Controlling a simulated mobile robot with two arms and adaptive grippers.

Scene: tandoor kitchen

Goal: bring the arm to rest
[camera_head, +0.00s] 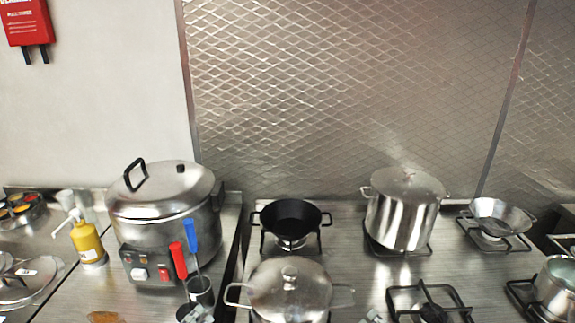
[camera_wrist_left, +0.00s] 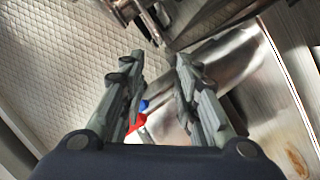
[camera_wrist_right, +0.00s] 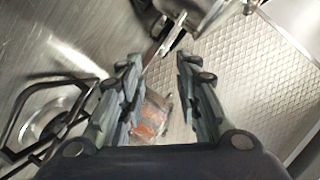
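My left gripper (camera_wrist_left: 160,60) is open in the left wrist view, its two fingers apart with nothing held. Blue and red handles (camera_wrist_left: 138,118) show beyond and between its fingers, apart from them. My right gripper (camera_wrist_right: 160,62) is also open and empty in the right wrist view. An orange-and-clear packet (camera_wrist_right: 150,118) lies below, seen between its fingers.
A large steel cooker (camera_head: 165,220) stands on the left counter beside a yellow pump bottle (camera_head: 87,242) and a cup (camera_head: 201,291) with red- and blue-handled utensils. The stove holds a black pan (camera_head: 291,215), a lidded pot (camera_head: 290,290) and a tall pot (camera_head: 403,210).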

